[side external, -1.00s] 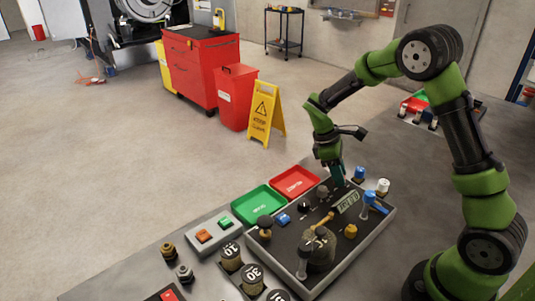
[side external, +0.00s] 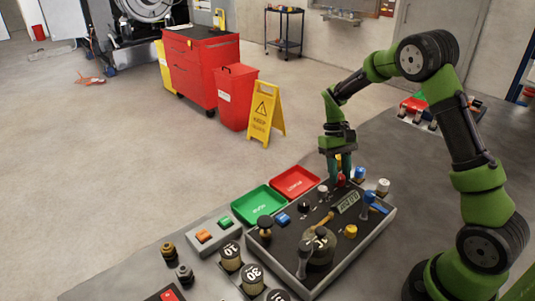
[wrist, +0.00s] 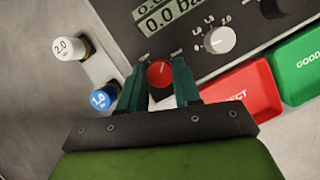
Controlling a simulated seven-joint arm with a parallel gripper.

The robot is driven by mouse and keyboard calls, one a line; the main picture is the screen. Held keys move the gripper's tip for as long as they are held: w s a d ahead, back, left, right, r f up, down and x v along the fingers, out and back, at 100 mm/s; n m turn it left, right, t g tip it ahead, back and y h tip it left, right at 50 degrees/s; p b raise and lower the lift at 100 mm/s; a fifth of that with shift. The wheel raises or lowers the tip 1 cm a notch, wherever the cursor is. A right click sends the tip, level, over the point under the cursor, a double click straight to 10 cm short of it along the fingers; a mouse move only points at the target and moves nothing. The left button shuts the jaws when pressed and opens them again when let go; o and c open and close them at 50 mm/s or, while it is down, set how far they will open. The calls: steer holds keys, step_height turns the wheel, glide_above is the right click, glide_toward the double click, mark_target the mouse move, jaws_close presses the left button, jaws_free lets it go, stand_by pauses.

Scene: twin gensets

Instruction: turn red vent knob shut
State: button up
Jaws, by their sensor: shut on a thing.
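The red vent knob (wrist: 160,74) is a small round knob on the dark top of the panel box, near its far edge. In the wrist view it sits between the two teal fingertips of my gripper (wrist: 159,71). My gripper is shut on the knob from above. In the side view my gripper (side external: 340,173) points down at the knob (side external: 341,181), which shows as a red spot at the fingertips. Small labels stand beside the knob, too small to read surely. The knob's pointer direction is not clear.
A display (wrist: 170,15) and a white dial knob (wrist: 220,40) are close by on the panel. A red tray (side external: 295,182) and green tray (side external: 259,201) lie alongside. White-topped (wrist: 68,48) and blue-topped (wrist: 104,96) weights stand by the panel's edge.

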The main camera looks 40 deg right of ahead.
steer(key=shift+d+m+t+y, duration=0.1)
steer(key=shift+m+t+y, duration=0.2)
steer(key=shift+m, duration=0.8)
steer(key=shift+m+t+y, duration=0.2)
steer(key=shift+m+y, duration=0.2)
steer(key=shift+m, duration=0.7)
steer(key=o, duration=1)
steer(key=v, duration=1.7)
steer(key=shift+s, duration=0.15)
steer(key=shift+d, duration=0.15)
